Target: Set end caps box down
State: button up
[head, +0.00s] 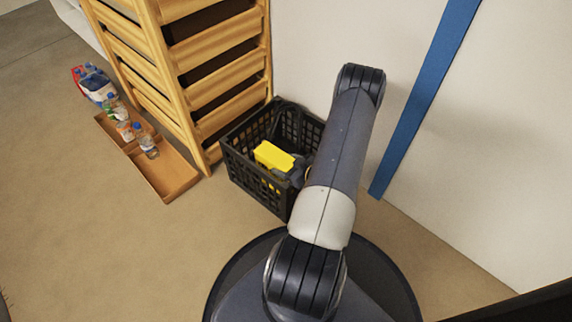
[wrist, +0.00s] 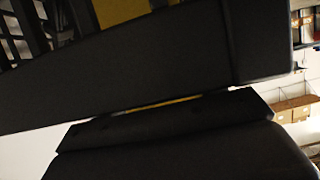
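A yellow box (head: 273,157), perhaps the end caps box, shows inside a black lattice crate (head: 237,165) on the floor in the head view. No label is readable. My arm reaches over the crate, and my gripper (head: 298,176) is low at the box's right side, partly hidden by my forearm. In the wrist view, my gripper's dark fingers (wrist: 165,108) lie close together, with a thin yellow sliver between them. A yellow surface (wrist: 120,10) shows beyond the upper finger. I cannot tell whether the fingers grip the box or what it rests on.
A wooden rack (head: 215,75) stands against the crate's left side. A brown tray (head: 172,178) with bottles lies on the floor further left. A white wall (head: 470,150) with a blue post (head: 420,100) is close on the right. Floor at lower left is clear.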

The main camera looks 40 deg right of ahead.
jog(key=o, duration=0.3)
jog(key=shift+s+f, duration=0.1)
jog(key=shift+f, duration=0.35)
jog(key=shift+r+p, duration=0.4)
jog(key=shift+r+p+v, duration=0.2)
jog(key=shift+p+v, duration=0.9)
jog(key=shift+v, duration=1.95)
jog(key=shift+r+p+v, duration=0.15)
jog(key=shift+p+v, duration=0.9)
jog(key=shift+v, duration=2)
